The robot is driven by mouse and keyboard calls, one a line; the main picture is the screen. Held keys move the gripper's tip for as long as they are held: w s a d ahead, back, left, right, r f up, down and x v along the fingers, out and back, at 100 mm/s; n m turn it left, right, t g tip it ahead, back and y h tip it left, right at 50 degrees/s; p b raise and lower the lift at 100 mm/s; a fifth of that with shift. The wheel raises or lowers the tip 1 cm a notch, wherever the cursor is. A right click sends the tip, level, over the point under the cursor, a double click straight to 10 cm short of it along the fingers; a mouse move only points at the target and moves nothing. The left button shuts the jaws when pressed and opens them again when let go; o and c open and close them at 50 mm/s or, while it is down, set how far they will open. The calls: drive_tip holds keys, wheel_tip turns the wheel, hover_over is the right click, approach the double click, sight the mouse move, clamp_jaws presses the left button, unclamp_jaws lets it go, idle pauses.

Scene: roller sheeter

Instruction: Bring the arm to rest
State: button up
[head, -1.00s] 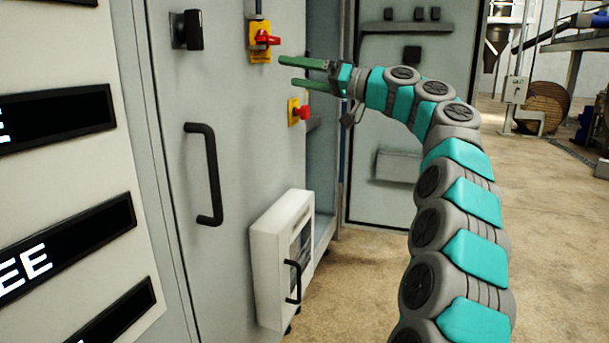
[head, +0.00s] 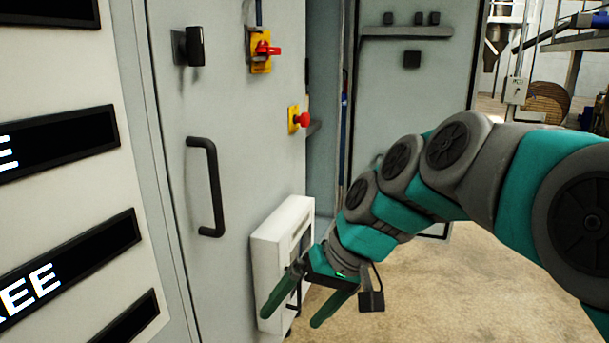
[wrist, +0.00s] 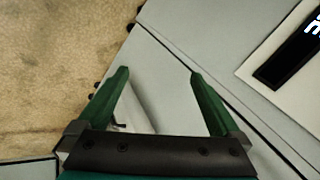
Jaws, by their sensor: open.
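My gripper (head: 295,307) is open, its two green fingers apart with nothing between them. In the head view it points down and to the left, in front of the lower part of the white box on the cabinet. My arm comes in from the right edge and bends down toward the cabinet. In the wrist view my gripper (wrist: 160,75) is open too, with the grey cabinet surface beyond the fingertips and the floor at the left.
The grey cabinet (head: 235,110) carries a black handle (head: 207,190), a red rotary switch (head: 264,49), a red button (head: 301,120) and a white box (head: 275,240). An open cabinet door (head: 415,95) stands behind my arm. Bare floor (head: 480,280) lies to the right.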

drive_tip(key=s+d+f+m+g+h, duration=0.1)
drive_tip(key=s+d+f+h, duration=0.2)
drive_tip(key=s+d+f, duration=0.3)
drive_tip(key=s+d+f+m+g+h, duration=0.1)
drive_tip(key=s+d+f+h, duration=0.2)
drive_tip(key=s+d+f, duration=0.4)
drive_tip(key=s+d+p, duration=0.1)
drive_tip(key=s+d, duration=0.2)
drive_tip(key=s, duration=0.4)
drive_tip(key=shift+m+g, duration=0.3)
